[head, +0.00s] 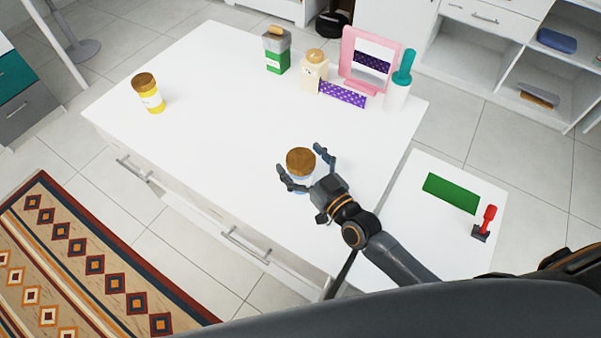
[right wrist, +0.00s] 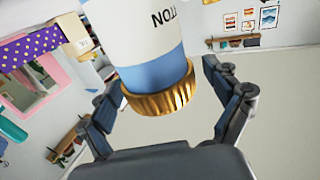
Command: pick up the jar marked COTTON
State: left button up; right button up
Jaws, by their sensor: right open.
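The COTTON jar (head: 302,184) stands on the white dresser top (head: 220,90), near its right front part. It has a brown-gold lid, and a white and blue body. In the right wrist view the jar (right wrist: 150,45) appears upside down, with the letters "TTON" partly readable. My right gripper (head: 300,160) is open, with one finger on each side of the jar. In the wrist view gaps show between the fingers and the jar, and it is not gripped. My left gripper is not in view.
A yellow jar (head: 149,97) stands at the left. At the back are a green container (head: 277,58), a cream jar (head: 312,76), a pink mirror (head: 348,55), a purple dotted box (head: 343,95) and a teal-topped bottle (head: 398,90). A lower white surface (head: 425,230) lies right.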

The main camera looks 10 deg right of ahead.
jog(key=c, duration=1.8)
jog(key=shift+r, duration=0.1)
